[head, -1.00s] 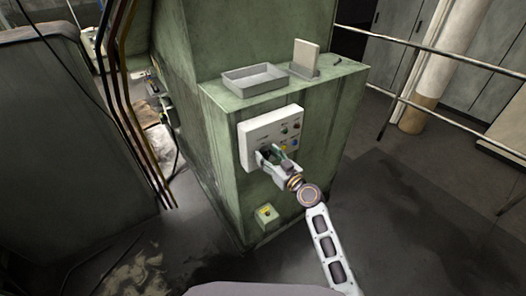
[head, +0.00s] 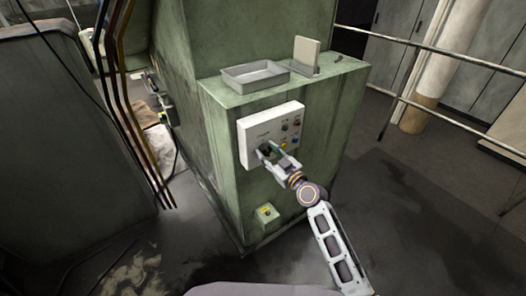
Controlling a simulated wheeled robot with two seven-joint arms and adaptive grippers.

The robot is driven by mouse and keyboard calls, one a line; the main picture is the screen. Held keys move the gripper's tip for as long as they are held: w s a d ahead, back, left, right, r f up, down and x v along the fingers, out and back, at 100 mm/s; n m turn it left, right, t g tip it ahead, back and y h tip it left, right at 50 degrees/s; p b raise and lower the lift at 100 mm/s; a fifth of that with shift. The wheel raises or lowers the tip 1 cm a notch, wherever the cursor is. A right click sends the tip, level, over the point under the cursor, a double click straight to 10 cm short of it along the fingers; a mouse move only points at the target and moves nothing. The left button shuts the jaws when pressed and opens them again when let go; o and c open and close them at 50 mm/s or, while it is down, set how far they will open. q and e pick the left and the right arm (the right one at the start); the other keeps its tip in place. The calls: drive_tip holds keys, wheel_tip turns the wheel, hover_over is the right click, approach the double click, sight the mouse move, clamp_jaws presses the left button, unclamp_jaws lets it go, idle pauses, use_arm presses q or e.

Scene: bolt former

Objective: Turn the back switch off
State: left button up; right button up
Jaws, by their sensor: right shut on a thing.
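A white control panel (head: 270,122) with several small coloured buttons is mounted on the front of the green machine cabinet (head: 335,120). My right gripper (head: 264,150) is at the lower left part of this panel. Its fingers are shut on a small part there, which the fingers hide, so I cannot tell its shape or position. The back switch cannot be clearly told apart from the panel's other controls at this size. My left gripper is not in view.
A grey tray (head: 256,84) and an upright beige plate in a holder (head: 305,55) stand on the cabinet's top. A small box with a yellow face (head: 266,213) sits low on the cabinet. Metal railings (head: 440,50) run at the right. The floor at the right front is clear.

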drive_tip(key=shift+f+n+b, duration=0.1)
drive_tip(key=shift+n+b, duration=0.25)
drive_tip(key=shift+n, duration=0.85)
drive_tip(key=shift+n+b, duration=0.3)
drive_tip(key=shift+n, duration=1.3)
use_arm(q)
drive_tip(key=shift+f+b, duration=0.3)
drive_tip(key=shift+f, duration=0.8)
use_arm(e)
drive_tip(key=shift+n, duration=1.2)
drive_tip(key=o, duration=1.3)
